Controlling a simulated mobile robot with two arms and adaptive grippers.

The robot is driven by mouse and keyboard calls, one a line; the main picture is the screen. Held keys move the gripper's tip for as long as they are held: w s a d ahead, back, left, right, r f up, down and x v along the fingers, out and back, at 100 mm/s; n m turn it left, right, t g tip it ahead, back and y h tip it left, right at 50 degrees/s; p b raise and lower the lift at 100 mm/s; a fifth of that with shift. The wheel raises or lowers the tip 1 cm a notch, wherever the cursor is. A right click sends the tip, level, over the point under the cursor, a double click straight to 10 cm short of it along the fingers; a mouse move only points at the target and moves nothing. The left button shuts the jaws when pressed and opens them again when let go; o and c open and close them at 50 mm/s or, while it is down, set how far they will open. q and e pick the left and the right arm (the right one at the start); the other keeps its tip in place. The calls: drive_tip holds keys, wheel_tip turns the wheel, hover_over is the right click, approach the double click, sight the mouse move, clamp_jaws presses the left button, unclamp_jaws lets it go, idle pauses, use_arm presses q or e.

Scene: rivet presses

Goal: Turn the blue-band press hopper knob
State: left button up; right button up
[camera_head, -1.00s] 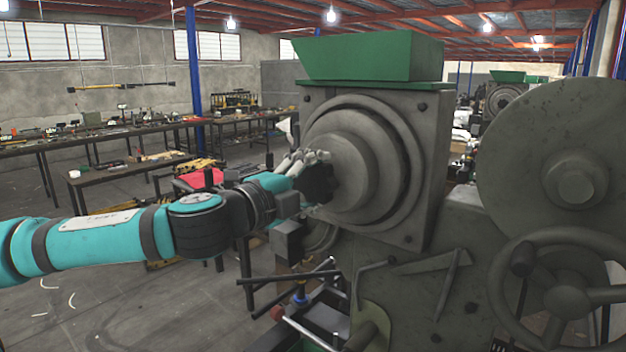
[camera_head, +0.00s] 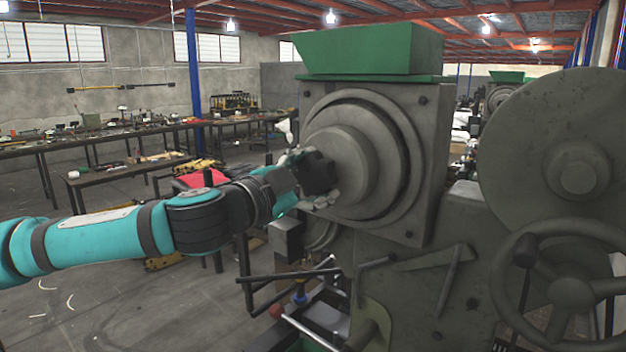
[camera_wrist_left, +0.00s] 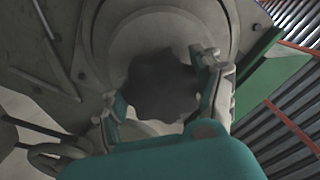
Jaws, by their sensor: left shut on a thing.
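The press (camera_head: 425,185) stands right of centre in the head view, grey with a round stepped hub on its face and a green hopper (camera_head: 370,52) on top. A dark lobed knob (camera_head: 318,172) sits at the hub's centre; it also shows in the left wrist view (camera_wrist_left: 162,86). My left gripper (camera_head: 312,178) is at the hub, shut on the knob; in the wrist view its fingers lie on either side of it. The gripper covers part of the knob in the head view. No blue band on the press can be made out. My right gripper is not in view.
A large grey wheel (camera_head: 560,150) and a handwheel (camera_head: 560,288) are on the right. Levers and a blue-collared rod (camera_head: 301,294) stand below the gripper. Workbenches (camera_head: 100,140) line the back left.

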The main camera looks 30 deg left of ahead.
sight(309, 178)
use_arm(q)
drive_tip(key=shift+r+n, duration=0.1)
drive_tip(key=shift+n, duration=0.2)
drive_tip(key=o, duration=1.2)
drive_tip(key=shift+w, duration=0.1)
drive_tip(key=shift+s+a, duration=0.2)
drive_tip(key=shift+s, duration=0.55)
drive_tip(key=shift+s+d, duration=0.1)
drive_tip(key=shift+s, duration=0.75)
drive_tip(key=shift+s+a, duration=0.2)
drive_tip(key=shift+s, duration=2)
